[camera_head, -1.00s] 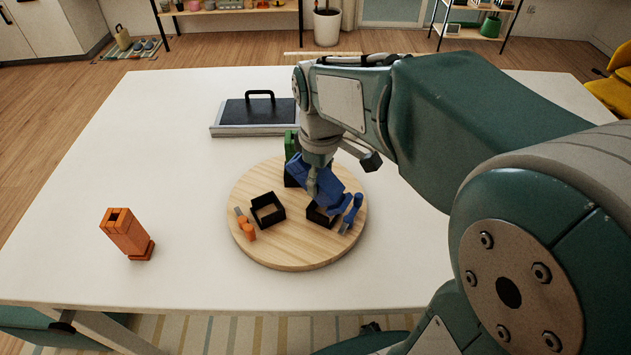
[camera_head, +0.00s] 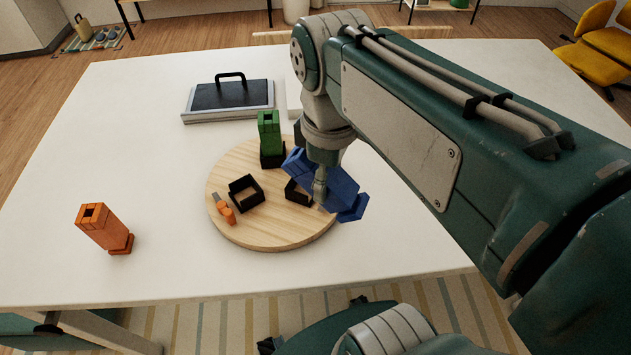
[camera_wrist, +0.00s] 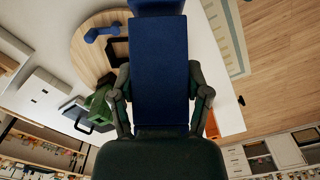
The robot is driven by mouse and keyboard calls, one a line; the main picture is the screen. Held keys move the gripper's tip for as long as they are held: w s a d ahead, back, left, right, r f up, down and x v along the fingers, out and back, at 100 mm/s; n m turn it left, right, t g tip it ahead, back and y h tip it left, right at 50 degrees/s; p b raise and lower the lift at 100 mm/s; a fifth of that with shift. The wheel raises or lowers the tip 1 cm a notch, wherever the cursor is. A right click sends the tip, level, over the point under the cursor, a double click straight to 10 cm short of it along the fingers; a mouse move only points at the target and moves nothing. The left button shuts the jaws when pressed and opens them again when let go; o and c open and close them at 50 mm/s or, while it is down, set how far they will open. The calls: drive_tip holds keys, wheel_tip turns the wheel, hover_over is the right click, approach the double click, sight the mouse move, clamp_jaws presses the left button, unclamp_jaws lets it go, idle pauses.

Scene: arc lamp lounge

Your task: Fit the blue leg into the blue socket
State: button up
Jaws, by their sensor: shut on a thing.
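My gripper (camera_head: 320,190) is shut on the blue leg (camera_head: 341,187), which lies tilted over the right edge of the round wooden board. In the wrist view the blue leg (camera_wrist: 159,72) fills the space between the fingers (camera_wrist: 160,98). The right black socket (camera_head: 296,193) is partly hidden behind the leg and gripper; it also shows partly in the wrist view (camera_wrist: 113,50), beside a small blue marker (camera_wrist: 101,32). The marker is hidden in the head view. I see no contact between leg and socket.
A green leg (camera_head: 269,128) stands upright in a black socket at the board's (camera_head: 250,238) back. An empty black socket (camera_head: 246,193) and orange marker (camera_head: 226,211) are at left. An orange leg (camera_head: 103,228) stands on the table (camera_head: 130,150). A black-handled case (camera_head: 228,98) lies behind.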

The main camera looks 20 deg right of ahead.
drive_tip(key=shift+w, duration=0.1)
drive_tip(key=shift+w+a+f, duration=0.1)
drive_tip(key=shift+w+f, duration=2)
drive_tip(key=shift+w, duration=0.2)
drive_tip(key=shift+w+a+f, duration=0.1)
drive_tip(key=shift+w+f, duration=2.05)
drive_tip(key=shift+w, duration=0.2)
drive_tip(key=shift+w+a+f, duration=0.1)
drive_tip(key=shift+w+f, duration=2)
drive_tip(key=shift+w, duration=0.2)
drive_tip(key=shift+f, duration=0.1)
drive_tip(key=o, duration=1.3)
drive_tip(key=shift+o, duration=0.2)
